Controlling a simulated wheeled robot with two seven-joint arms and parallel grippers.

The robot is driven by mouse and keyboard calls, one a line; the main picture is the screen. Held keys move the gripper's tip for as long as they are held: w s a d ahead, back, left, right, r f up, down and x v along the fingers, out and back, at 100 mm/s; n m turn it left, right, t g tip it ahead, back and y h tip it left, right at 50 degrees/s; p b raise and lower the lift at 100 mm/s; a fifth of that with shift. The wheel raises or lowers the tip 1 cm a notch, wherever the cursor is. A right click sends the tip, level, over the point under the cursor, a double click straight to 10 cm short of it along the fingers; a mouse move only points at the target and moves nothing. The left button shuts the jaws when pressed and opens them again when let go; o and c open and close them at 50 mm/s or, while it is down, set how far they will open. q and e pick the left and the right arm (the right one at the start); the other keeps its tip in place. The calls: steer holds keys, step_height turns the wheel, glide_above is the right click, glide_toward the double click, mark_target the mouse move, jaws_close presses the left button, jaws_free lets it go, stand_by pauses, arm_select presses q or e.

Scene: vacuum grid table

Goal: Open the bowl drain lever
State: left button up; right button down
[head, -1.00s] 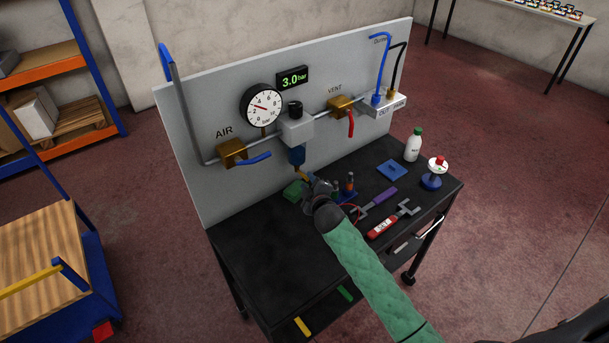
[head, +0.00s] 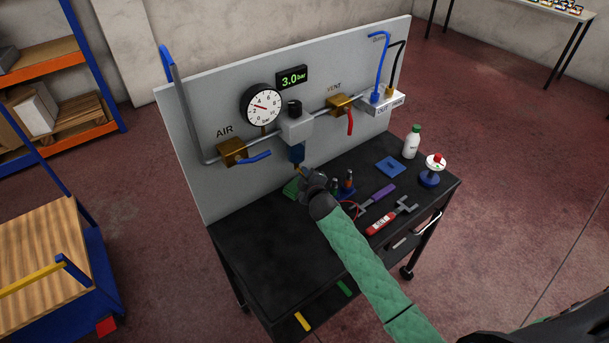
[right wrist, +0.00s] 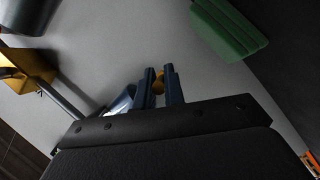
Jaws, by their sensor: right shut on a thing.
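The blue filter bowl (head: 296,153) hangs under the grey regulator body (head: 296,128) on the panel. The brass-coloured drain lever (right wrist: 159,82) shows as a small yellow piece between my right fingers in the right wrist view. My right gripper (head: 303,172) is just below the bowl, and its fingers (right wrist: 160,84) are shut on that yellow piece. The gripper and wrist hide most of the lever in the head view, so its angle is unclear. My left gripper is not in view.
Tools, including a purple-handled one (head: 383,193) and a red one (head: 381,222), lie to the right. The blue AIR handle (head: 257,156) and red VENT handle (head: 350,123) flank the bowl.

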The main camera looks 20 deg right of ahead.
steer(key=shift+w+d+r+n+y+p, duration=0.1)
steer(key=shift+n+y+p, duration=0.1)
steer(key=shift+n+y, duration=0.15)
steer(key=shift+w+d+n+y+p, duration=0.1)
steer(key=shift+n+y+p, duration=0.05)
steer(key=shift+n+y, duration=0.15)
steer(key=shift+d+n+y, duration=0.15)
steer(key=shift+n+y, duration=0.4)
steer(key=shift+y, duration=0.3)
steer(key=shift+w+d+n+g+y, duration=0.1)
steer(key=shift+w+n+g+y, duration=0.1)
steer(key=shift+n+y, duration=0.2)
steer(key=shift+w+d+n+g+y, duration=0.1)
steer(key=shift+n+g+y, duration=0.15)
steer(key=shift+y, duration=0.25)
steer(key=shift+d+n+g+y, duration=0.1)
steer(key=shift+n+g+y, duration=0.15)
steer(key=shift+n+y, duration=0.35)
steer(key=c, duration=1.5)
jaws_free()
steer(key=shift+d, duration=0.1)
